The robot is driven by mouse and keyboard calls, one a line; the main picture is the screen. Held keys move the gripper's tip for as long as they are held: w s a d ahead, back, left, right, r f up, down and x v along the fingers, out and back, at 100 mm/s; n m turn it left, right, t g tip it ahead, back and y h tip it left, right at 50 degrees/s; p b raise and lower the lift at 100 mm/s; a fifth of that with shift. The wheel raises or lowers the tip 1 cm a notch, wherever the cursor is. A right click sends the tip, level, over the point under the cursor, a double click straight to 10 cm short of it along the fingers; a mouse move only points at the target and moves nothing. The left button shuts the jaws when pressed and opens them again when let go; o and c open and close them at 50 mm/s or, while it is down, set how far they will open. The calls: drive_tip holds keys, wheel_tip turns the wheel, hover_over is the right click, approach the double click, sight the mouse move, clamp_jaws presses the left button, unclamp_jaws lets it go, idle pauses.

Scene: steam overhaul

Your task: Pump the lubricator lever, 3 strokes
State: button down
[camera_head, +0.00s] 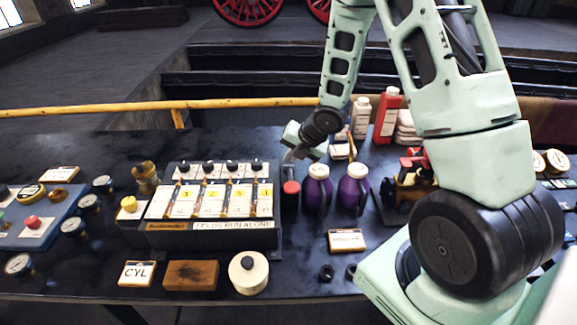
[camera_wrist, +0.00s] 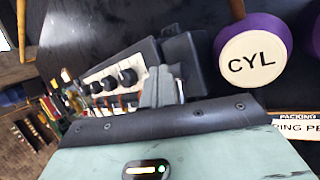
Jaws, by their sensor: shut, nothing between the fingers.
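The lubricator (camera_head: 208,237) is a dark box with a white numbered front and several black knobs on top. In the wrist view its black-knobbed panel (camera_wrist: 115,75) shows at left. A red-topped dark piece (camera_head: 291,187) stands at its right end; I cannot tell whether this is the lever. My gripper (camera_head: 287,158) is just above and behind that red top, pointing down, with a gap seeming to remain. In the wrist view its grey fingers (camera_wrist: 160,86) are together and empty, in front of a dark grey block (camera_wrist: 187,62) at the lubricator's end.
Two purple jugs (camera_head: 318,190) (camera_head: 353,190) stand close right of my gripper; one white cap reads CYL in the wrist view (camera_wrist: 250,65). A brass valve (camera_head: 410,185) stands farther right. A wooden block (camera_head: 190,275) and round white-topped piece (camera_head: 248,273) lie in front.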

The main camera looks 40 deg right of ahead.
sight(289, 169)
drive_tip(key=shift+s+a+f+b, duration=0.25)
drive_tip(key=shift+s+f+b, duration=0.25)
drive_tip(key=shift+f+b, duration=0.3)
idle(0.4)
drive_tip(key=shift+s+a+f+b, duration=0.3)
drive_tip(key=shift+f+b, duration=0.3)
drive_tip(key=shift+b, duration=0.15)
idle(0.9)
drive_tip(key=shift+w+r, duration=0.1)
drive_tip(key=shift+w+d+r+p, duration=0.15)
drive_tip(key=shift+w+r+p, duration=0.05)
drive_tip(key=shift+r+p, duration=0.4)
drive_tip(key=shift+r, duration=0.1)
drive_tip(key=r+p, duration=0.3)
drive_tip(key=w+d+r+p, duration=0.1)
drive_tip(key=r+p, duration=0.1)
drive_tip(key=shift+w, duration=0.1)
drive_tip(key=shift+w+d+r, duration=0.1)
drive_tip(key=shift+r, duration=0.05)
drive_tip(key=shift+d, duration=0.1)
idle(0.4)
